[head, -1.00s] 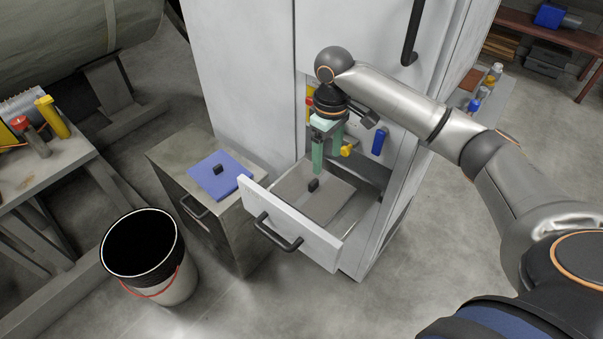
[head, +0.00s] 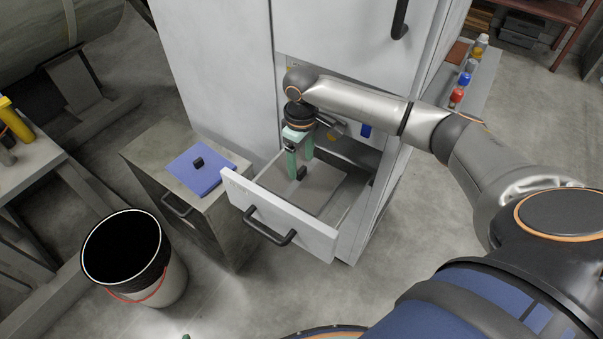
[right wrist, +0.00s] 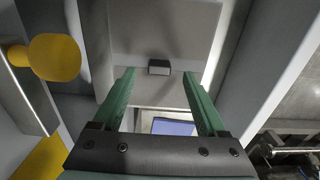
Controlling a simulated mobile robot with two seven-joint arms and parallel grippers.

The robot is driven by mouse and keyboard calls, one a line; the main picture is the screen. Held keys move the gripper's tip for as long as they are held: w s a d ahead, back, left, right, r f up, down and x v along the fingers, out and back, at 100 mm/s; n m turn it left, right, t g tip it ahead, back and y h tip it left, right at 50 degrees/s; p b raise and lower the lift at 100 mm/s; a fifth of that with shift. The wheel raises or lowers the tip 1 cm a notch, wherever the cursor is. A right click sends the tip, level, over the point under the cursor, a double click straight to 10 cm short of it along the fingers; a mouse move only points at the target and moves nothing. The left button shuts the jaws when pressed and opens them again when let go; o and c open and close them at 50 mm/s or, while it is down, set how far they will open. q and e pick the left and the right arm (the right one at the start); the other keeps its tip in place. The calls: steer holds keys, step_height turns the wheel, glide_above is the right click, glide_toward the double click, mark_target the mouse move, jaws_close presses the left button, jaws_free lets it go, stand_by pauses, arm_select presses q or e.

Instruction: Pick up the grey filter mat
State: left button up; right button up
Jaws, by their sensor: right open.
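The grey filter mat (head: 325,184) lies flat in the pulled-out drawer (head: 282,219), with a small black grip block on top. In the right wrist view the mat (right wrist: 180,38) fills the upper middle, and its block (right wrist: 159,67) shows between the fingertips, a little beyond them. My right gripper (head: 301,166) is open, with green fingers pointing down over the block. It also shows in the right wrist view (right wrist: 159,76), with nothing held. Of my left gripper, only a small green tip seems to show at the head view's bottom edge.
A blue mat (head: 200,173) with a black block lies on the metal cabinet (head: 166,172) left of the drawer. A black-lined bucket (head: 165,285) stands in front of it. The tall white cabinet (head: 212,70) rises behind the drawer. In the right wrist view, a yellow knob (right wrist: 55,57) is at left.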

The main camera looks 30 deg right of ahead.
mark_target(302, 170)
steer(key=shift+d+f, duration=0.1)
steer(key=shift+f, duration=1.4)
steer(key=shift+c, duration=0.2)
jaws_close()
